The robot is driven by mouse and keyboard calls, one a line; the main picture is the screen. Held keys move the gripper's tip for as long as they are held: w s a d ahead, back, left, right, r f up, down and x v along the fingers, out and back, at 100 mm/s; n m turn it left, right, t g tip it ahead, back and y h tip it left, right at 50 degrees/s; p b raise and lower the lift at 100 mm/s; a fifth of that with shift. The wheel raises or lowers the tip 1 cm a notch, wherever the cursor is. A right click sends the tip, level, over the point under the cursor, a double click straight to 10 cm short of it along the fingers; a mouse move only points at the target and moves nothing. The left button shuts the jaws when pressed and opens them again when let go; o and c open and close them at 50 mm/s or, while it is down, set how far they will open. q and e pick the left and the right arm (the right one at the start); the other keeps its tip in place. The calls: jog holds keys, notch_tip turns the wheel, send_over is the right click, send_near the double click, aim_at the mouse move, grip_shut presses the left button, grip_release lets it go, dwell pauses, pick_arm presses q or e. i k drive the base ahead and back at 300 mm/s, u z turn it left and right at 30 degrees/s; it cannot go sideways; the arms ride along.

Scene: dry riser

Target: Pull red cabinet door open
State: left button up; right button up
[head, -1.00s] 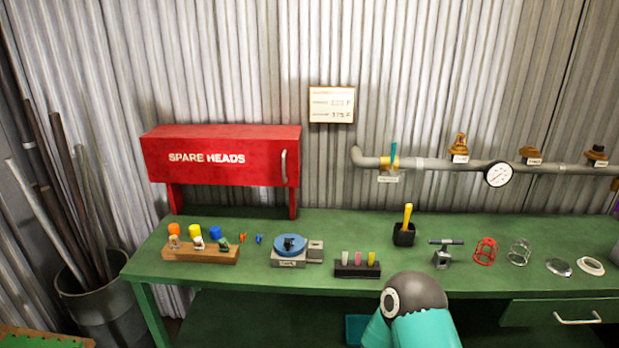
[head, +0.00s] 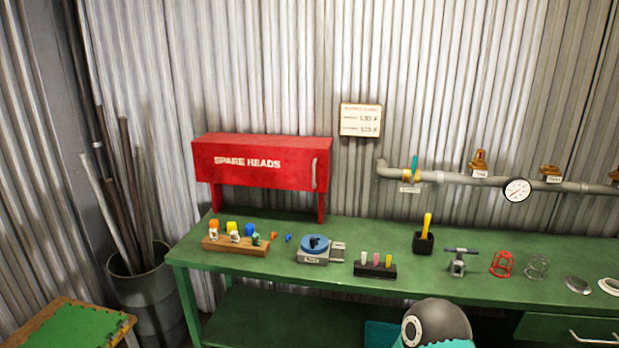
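The red cabinet (head: 240,178), lettered "SPARE HEADS", stands on red legs at the back left of the green workbench. Its front door is shut. A pale vertical handle (head: 314,174) sits at the right end of the door. Neither gripper shows in the head view; only a rounded grey and teal part of my own arm is at the bottom edge. Nothing touches the cabinet or its handle.
A bin of rods (head: 148,290) stands left. A pipe with a gauge (head: 516,190) runs right.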

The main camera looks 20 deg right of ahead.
aim_at(286, 162)
jog(key=u, duration=0.05)
jog(key=i, duration=0.9)
jog(key=z, duration=0.1)
